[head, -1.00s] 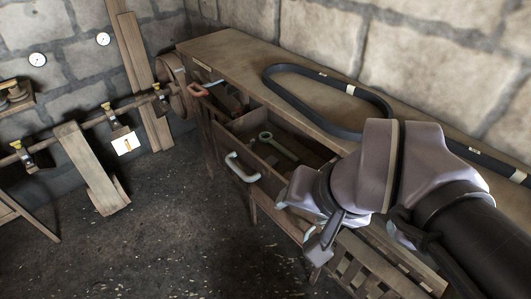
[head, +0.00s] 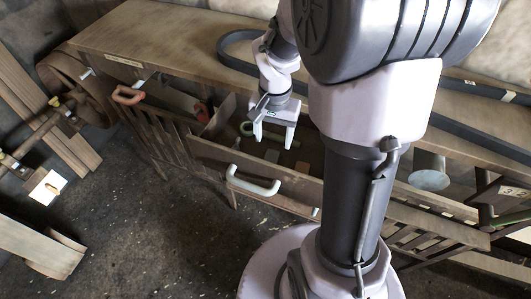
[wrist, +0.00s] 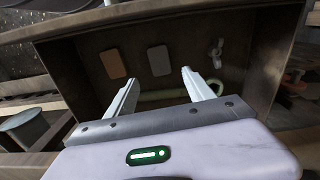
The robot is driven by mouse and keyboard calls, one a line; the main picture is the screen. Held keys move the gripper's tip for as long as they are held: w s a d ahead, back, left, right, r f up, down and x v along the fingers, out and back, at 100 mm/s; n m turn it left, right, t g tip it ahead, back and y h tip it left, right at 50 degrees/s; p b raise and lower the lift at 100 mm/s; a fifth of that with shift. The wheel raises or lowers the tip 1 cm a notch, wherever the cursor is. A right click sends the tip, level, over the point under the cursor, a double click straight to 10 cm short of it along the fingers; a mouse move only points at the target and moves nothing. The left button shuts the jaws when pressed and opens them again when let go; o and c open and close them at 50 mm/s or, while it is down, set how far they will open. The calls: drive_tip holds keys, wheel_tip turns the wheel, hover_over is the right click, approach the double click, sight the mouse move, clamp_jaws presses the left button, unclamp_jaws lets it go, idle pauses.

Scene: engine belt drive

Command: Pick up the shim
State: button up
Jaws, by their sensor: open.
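Two small flat plates lie on the floor of an open drawer (head: 262,188): a grey plate (wrist: 159,60) and a brown plate (wrist: 113,63). I take the grey plate to be the shim, though I cannot be sure. My gripper (head: 273,143) is over the drawer, pointing down, open and with nothing between its fingers. In the wrist view its fingertips (wrist: 159,75) spread on either side of the grey plate's near end, apart from it. In the head view the plates are small and partly hard to make out.
A pale green wrench (wrist: 170,96) lies in the drawer near my fingers, with a small metal fitting (wrist: 216,52) beside it. The drawer walls surround the plates.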

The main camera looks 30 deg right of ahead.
sight(271, 158)
drive_tip(key=f+b, duration=0.1)
drive_tip(key=f, duration=0.1)
drive_tip(key=f+b, duration=0.1)
drive_tip(key=f, duration=0.2)
drive_tip(key=f+b, duration=0.1)
drive_tip(key=f, duration=0.1)
drive_tip(key=shift+s+a+f+b, duration=0.15)
drive_tip(key=shift+s+a+b, duration=0.15)
drive_tip(key=shift+s+a, duration=0.1)
drive_tip(key=shift+w, duration=0.1)
clamp_jaws()
